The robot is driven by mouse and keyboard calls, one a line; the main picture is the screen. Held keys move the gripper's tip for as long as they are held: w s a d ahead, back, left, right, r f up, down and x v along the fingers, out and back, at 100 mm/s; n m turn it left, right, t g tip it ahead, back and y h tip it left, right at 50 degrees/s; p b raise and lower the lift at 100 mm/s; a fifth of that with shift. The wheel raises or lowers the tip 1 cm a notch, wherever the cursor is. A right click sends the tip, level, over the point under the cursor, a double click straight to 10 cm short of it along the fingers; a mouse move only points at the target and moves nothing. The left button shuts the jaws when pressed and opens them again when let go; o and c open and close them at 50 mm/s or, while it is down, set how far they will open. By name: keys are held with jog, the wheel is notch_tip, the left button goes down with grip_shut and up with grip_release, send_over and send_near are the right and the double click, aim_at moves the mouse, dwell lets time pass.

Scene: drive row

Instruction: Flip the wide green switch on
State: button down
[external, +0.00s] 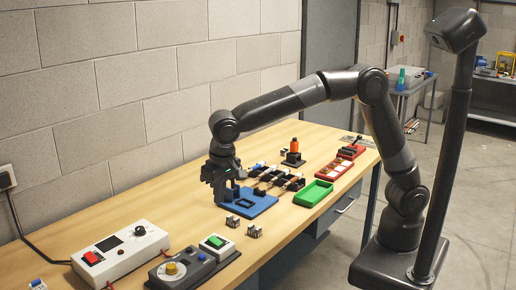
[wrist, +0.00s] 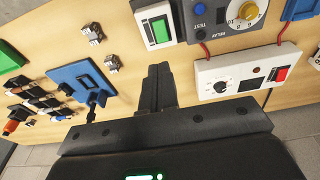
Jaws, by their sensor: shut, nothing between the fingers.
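The wide green switch (external: 216,241) sits on a small pale box at the front of the bench. In the wrist view the green switch (wrist: 160,31) is at the top, above my fingertips. I cannot tell which way its rocker is tilted. My gripper (external: 223,198) is over the blue plate's left part in the external view, behind the green switch and apart from it. In the wrist view my gripper (wrist: 158,70) has its fingers together, with nothing between them.
A relay box (external: 194,268) with a yellow dial adjoins the switch box. A white box (external: 120,252) with a red switch stands left. The blue plate (external: 256,206), small metal blocks (external: 254,231) and green tray (external: 313,193) lie right. Bare wood lies left of the blue plate.

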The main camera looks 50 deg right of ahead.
aim_at(211, 237)
jog(key=shift+w+t, duration=0.3)
jog(key=shift+w, duration=0.3)
jog(key=w+f, duration=0.1)
jog(key=f, duration=0.8)
jog(key=w+f, duration=0.1)
jog(key=f, duration=0.3)
jog(key=shift+w+f, duration=0.35)
jog(key=shift+w+f, duration=0.2)
jog(key=shift+f, duration=0.05)
jog(key=shift+s, duration=0.1)
